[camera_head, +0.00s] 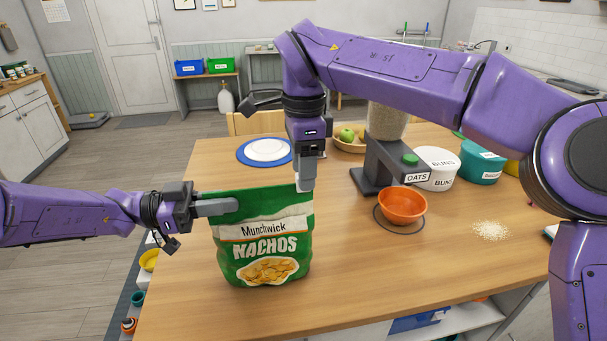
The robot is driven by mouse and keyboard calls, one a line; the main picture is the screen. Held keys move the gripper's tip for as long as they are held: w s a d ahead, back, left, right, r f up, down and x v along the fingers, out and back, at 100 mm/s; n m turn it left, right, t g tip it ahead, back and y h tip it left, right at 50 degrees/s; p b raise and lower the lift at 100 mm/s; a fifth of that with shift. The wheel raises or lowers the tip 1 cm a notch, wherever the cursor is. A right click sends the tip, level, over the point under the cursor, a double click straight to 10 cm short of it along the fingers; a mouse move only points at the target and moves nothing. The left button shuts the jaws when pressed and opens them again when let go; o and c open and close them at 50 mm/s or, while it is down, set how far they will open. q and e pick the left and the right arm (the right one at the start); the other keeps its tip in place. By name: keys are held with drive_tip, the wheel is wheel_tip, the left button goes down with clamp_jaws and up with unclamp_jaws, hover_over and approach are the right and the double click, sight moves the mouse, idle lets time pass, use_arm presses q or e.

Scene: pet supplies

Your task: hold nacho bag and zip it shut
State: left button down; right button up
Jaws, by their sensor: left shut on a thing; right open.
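The green nacho bag (262,247) stands upright on the wooden table, with a white label band and a picture of chips on its front. My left gripper (218,207) comes in from the left and is shut on the upper left edge of the bag. My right gripper (306,184) points down from above at the bag's upper right corner. It is open, and its fingertips overlap the corner in the picture; I cannot tell whether they touch it. The zip itself is too small to make out.
Behind the bag are a blue placemat with a white plate (267,150) and a fruit bowl (348,145). To the right stand an oats dispenser (383,165), an orange bowl (402,205) and a white buns tin (437,168). Spilled oats (490,230) lie further right. The table front is clear.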

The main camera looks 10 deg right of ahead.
sight(257, 188)
drive_tip(key=shift+f, duration=1.05)
clamp_jaws()
drive_tip(key=a, duration=0.8)
drive_tip(key=shift+a, duration=0.3)
unclamp_jaws()
wheel_tip(257, 188, up, 8)
drive_tip(key=shift+s, duration=0.15)
